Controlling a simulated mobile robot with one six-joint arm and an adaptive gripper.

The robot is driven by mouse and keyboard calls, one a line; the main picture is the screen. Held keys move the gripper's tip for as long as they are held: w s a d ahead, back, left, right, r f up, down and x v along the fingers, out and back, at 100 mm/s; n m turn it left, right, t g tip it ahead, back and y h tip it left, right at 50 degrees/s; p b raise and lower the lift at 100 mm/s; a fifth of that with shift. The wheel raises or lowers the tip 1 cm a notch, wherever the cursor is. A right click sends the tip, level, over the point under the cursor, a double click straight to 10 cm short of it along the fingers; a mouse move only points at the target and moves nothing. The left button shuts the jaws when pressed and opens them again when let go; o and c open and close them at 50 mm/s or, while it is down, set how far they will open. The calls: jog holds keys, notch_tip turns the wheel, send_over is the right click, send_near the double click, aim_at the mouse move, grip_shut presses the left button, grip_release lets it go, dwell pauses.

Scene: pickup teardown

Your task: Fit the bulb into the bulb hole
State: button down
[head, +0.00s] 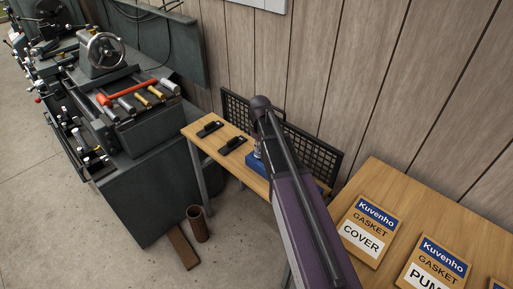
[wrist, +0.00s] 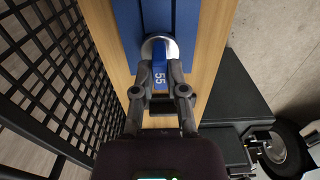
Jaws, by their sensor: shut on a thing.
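In the wrist view my gripper (wrist: 159,72) is shut on a narrow blue piece marked "55", which seems to be the bulb (wrist: 160,56). Its far end meets a round silver ring (wrist: 148,47) on a blue fixture (wrist: 155,17). The ring seems to surround the bulb hole, but the hole is hidden. I cannot tell whether the bulb is inside it or just in front. In the head view the blue fixture (head: 257,163) stands on the narrow wooden bench, partly behind my arm. My gripper is not clearly visible there.
The wooden bench (head: 202,146) carries two black parts (head: 232,145). A black mesh panel (head: 240,108) stands along its wall side and shows at left in the wrist view (wrist: 60,75). A table with gasket cards (head: 370,229) is at right. A machine with tools (head: 130,93) is at left.

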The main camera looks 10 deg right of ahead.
jog(key=c, duration=0.6)
grip_release()
jog(key=shift+w, duration=0.1)
jog(key=shift+r, duration=0.1)
